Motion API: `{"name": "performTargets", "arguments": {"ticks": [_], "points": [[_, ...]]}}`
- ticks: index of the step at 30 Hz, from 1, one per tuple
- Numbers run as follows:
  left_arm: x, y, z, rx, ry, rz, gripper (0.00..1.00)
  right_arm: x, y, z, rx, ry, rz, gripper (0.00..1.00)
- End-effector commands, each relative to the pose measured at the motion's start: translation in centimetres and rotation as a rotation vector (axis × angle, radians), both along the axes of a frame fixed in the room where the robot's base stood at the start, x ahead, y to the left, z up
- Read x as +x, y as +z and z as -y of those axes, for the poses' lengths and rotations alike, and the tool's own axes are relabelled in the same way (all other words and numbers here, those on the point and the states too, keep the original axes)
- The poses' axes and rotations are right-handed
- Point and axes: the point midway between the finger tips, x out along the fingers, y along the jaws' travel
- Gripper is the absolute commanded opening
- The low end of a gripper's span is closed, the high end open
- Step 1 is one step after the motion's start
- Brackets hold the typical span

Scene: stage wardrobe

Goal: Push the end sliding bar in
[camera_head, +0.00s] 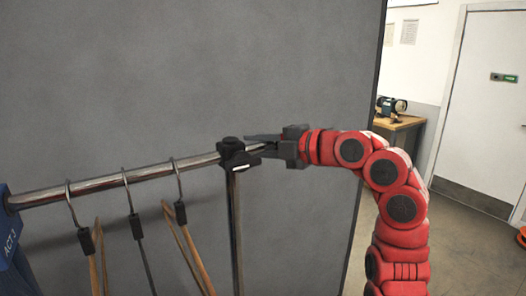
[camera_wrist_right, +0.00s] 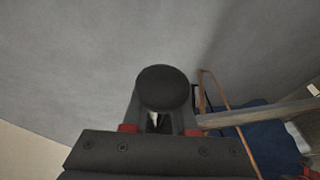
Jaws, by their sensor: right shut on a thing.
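The metal clothes rail (camera_head: 110,182) runs from the left to a black clamp joint (camera_head: 233,153) on top of an upright post (camera_head: 235,230). A short thin end sliding bar (camera_head: 257,148) sticks out of the joint to the right. My right gripper (camera_head: 265,144) comes in from the right and is shut on this bar, close to the joint. In the right wrist view, a round dark end (camera_wrist_right: 163,87) sits between the fingers (camera_wrist_right: 160,120) and hides most of what they grip. My left gripper is not in view.
Several hangers (camera_head: 130,215) hang on the rail. A large grey panel (camera_head: 200,70) stands close behind. At the right are a wooden table (camera_head: 400,124), a lamp (camera_head: 392,106) and a white door (camera_head: 490,110).

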Motion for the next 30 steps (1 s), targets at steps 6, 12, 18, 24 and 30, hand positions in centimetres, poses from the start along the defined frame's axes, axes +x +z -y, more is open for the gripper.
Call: {"name": "performTargets", "arguments": {"ticks": [6,12,18,24,30], "points": [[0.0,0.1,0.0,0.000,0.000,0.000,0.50,0.1,-0.1,0.1,-0.001,-0.001,-0.003,0.35],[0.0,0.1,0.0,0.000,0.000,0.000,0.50,0.1,0.0,0.1,-0.001,-0.001,-0.003,0.56],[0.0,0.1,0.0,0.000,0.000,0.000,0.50,0.1,0.0,0.1,0.000,-0.001,-0.002,0.56],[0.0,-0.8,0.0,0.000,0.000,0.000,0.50,-0.8,0.1,1.9,0.001,-0.005,0.002,0.56],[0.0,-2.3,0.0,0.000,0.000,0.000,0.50,-3.3,0.8,6.1,-0.002,-0.007,0.001,0.56]]}}
